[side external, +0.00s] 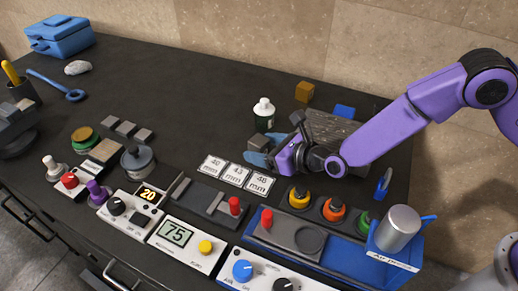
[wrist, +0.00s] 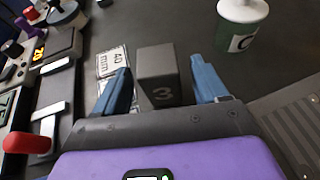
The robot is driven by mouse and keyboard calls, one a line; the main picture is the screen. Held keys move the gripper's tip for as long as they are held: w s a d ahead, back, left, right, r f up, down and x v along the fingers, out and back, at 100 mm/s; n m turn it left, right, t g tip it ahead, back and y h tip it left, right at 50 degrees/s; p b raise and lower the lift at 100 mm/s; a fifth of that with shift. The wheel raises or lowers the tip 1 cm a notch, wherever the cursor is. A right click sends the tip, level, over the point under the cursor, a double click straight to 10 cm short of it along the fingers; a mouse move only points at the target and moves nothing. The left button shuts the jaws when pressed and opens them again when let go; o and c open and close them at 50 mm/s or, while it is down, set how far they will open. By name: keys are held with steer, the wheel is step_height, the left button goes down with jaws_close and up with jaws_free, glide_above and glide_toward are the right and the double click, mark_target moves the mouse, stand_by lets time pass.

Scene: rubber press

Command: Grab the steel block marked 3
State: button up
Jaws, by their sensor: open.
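The steel block marked 3 (wrist: 158,75) is a grey block standing between the two blue fingers of my gripper (wrist: 162,88) in the wrist view. The "3" shows on its near face. The fingers are open, with a gap on each side of the block. In the side external view my gripper (side external: 262,150) is low over the bench beside the number cards, and the grey block (side external: 257,143) shows by its fingers, partly hidden. Its number cannot be read there.
White cards reading 40, 43 and 46 mm (side external: 236,174) lie left of my gripper. A white-capped green bottle (side external: 264,114) stands behind it. A slide with a red handle (side external: 213,203) and control boxes (side external: 180,244) line the front. A dark grooved plate (side external: 335,130) lies at right.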

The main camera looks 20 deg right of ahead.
steer(key=shift+x, duration=0.9)
jaws_close()
steer(key=shift+r, duration=0.25)
steer(key=shift+r, duration=0.1)
